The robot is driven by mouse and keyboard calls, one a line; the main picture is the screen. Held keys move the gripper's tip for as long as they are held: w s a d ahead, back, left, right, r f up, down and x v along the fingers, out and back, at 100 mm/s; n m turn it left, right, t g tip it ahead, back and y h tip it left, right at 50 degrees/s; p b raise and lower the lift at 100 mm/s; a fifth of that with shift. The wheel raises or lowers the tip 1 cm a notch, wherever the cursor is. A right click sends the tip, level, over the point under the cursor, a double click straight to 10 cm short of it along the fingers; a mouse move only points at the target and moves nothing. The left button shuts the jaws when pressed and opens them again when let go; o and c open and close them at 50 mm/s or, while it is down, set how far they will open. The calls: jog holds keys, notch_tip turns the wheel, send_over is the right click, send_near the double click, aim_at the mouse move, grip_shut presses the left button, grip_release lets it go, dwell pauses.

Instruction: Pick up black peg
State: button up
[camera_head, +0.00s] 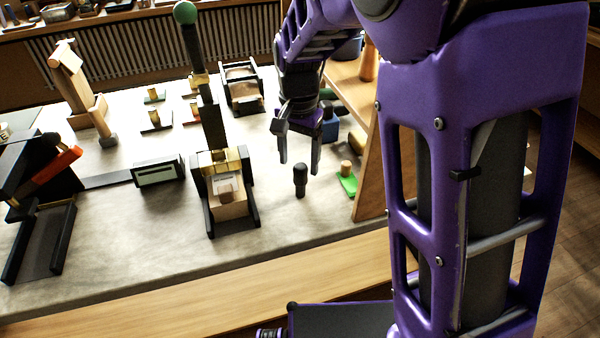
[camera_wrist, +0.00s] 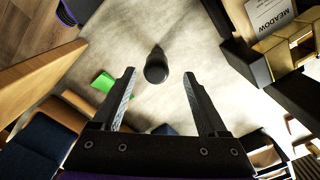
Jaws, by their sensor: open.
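No contact between finger and peg is visible.
A bin with black sides and a label (camera_head: 227,205) stands left of the peg. A green piece with a wooden peg (camera_head: 347,181) lies to the right, beside a wooden panel (camera_head: 372,165). A blue object (camera_head: 330,128) sits behind. The table in front of the peg is clear.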

aim_at(301, 179)
jog(key=shift+s+d+f+b, duration=0.15)
jog(key=shift+f+b, duration=0.2)
jog(key=shift+f, duration=1.15)
jog(key=shift+s+d+f+b, duration=0.1)
jog(key=shift+f+b, duration=0.2)
jog(key=shift+f, duration=1.15)
grip_shut()
